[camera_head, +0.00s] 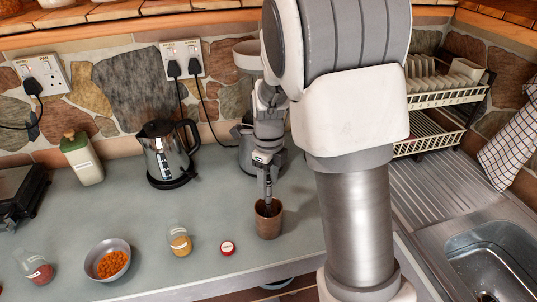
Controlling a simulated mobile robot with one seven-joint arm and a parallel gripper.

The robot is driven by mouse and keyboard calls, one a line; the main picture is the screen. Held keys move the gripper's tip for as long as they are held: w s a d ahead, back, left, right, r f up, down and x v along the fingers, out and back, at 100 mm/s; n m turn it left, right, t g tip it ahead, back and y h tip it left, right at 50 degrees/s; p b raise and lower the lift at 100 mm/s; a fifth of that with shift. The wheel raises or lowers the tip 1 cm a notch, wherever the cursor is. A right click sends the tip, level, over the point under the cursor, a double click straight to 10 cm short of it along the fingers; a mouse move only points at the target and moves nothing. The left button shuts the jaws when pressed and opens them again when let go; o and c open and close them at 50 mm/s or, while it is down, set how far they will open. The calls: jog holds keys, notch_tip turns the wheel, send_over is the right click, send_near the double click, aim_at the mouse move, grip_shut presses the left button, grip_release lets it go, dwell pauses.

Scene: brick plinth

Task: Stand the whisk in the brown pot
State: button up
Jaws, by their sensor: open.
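The brown pot (268,223) stands upright on the grey counter, near its front edge and left of my arm's column. My gripper (267,182) points down just above the pot's mouth and is open. A thin dark upright piece (268,207) shows inside the pot's mouth below my gripper. It seems to be part of the whisk, but it is too small to tell for certain. The pot's wall hides its lower end. I cannot tell whether the fingers touch it.
A kettle (167,155) stands behind. A dish rack (445,95) and a sink (492,258) are at the right. The counter's middle left is clear.

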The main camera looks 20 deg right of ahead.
notch_tip(320, 180, up, 16)
dwell(0.3)
jog(key=shift+f, duration=0.1)
dwell(0.5)
jog(key=s+r+n+t, duration=0.2)
jog(key=s+n+t, duration=0.3)
jog(key=s+n, duration=1.4)
jog(key=n, duration=0.6)
jog(key=shift+s+n, duration=0.3)
jog(key=shift+s, duration=0.1)
jog(key=shift+s+f+n+t, duration=0.2)
jog(key=shift+s+n+t, duration=0.15)
jog(key=shift+n, duration=0.35)
jog(key=shift+c, duration=0.6)
jog(key=shift+a, duration=0.15)
